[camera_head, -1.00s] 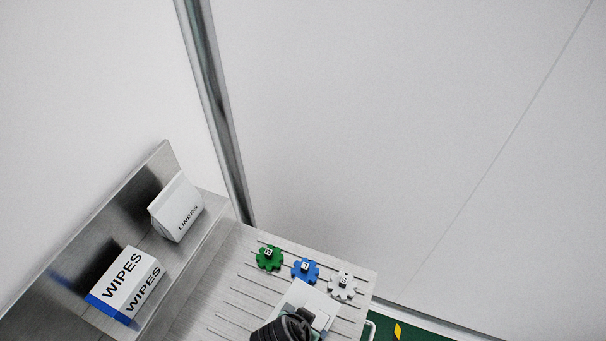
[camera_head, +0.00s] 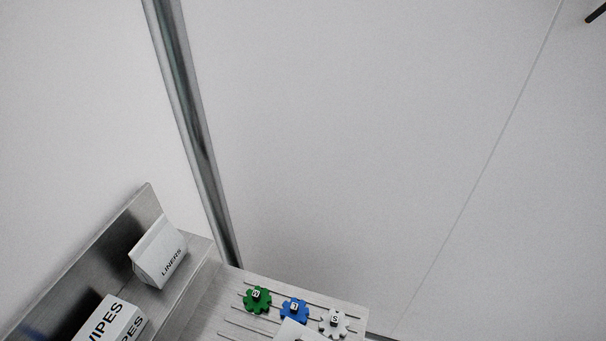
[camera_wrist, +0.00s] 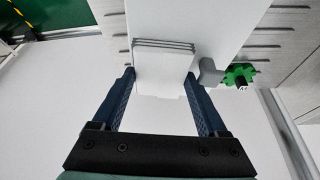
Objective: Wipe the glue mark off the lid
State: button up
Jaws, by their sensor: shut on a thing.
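In the wrist view my gripper (camera_wrist: 161,84) has its two blue fingers on either side of a white folded pad (camera_wrist: 163,62), with layered edges at its far end. The gripper is shut on this pad, which looks like a folded wipe. A plain white surface lies beyond and under the pad. I cannot make out the lid or a glue mark in either view. The head view does not show my gripper. A white flat piece (camera_head: 297,331) is cut off at its bottom edge.
A green gear (camera_head: 257,299), a blue gear (camera_head: 294,309) and a white gear (camera_head: 334,323) sit on the slotted metal top (camera_head: 232,308). A WIPES box (camera_head: 110,322) and a LINERS box (camera_head: 159,253) stand on the shelf at left.

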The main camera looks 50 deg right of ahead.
jog(key=shift+s, duration=0.15)
jog(key=shift+s+a+p, duration=0.2)
jog(key=shift+a+p, duration=0.35)
jog(key=shift+a, duration=0.75)
jog(key=shift+s+a+r+p, duration=0.1)
jog(key=shift+a+p, duration=0.1)
jog(key=shift+a, duration=0.25)
jog(key=shift+s+a+r+p, duration=0.1)
jog(key=shift+a+p, duration=0.05)
jog(key=shift+a, duration=0.3)
jog(key=shift+a+f, duration=0.1)
jog(key=shift+a, duration=0.2)
jog(key=shift+a, duration=0.1)
jog(key=shift+s+a+f, duration=0.1)
jog(key=shift+s+a, duration=0.1)
jog(key=shift+a, duration=0.4)
jog(key=shift+s+a+f, duration=0.1)
jog(key=shift+s+a, duration=0.05)
jog(key=shift+a, duration=0.4)
jog(key=shift+d, duration=0.1)
